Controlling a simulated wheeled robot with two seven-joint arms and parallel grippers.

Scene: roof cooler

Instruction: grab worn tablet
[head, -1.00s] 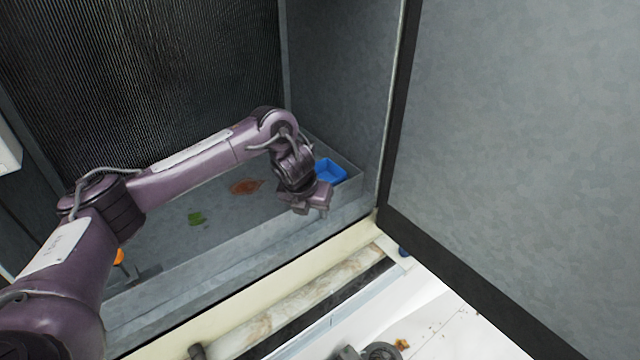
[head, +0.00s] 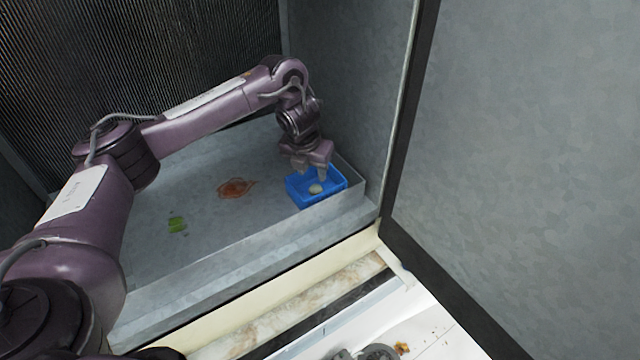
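A small pale round tablet (head: 316,189) lies inside a blue open tray (head: 298,199) at the right end of the grey cooler basin. My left gripper (head: 311,174) is over the tray, fingers pointing down, just above and behind the tablet. Its fingers look a little apart with nothing visible between them, and the tablet appears clear of them. My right gripper cannot be made out.
The grey basin (head: 250,228) has a raised front wall and holds a green scrap (head: 177,225) and an orange-brown stain (head: 236,188). A large grey panel (head: 520,150) stands close on the right. A pale pipe (head: 300,300) runs along the front.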

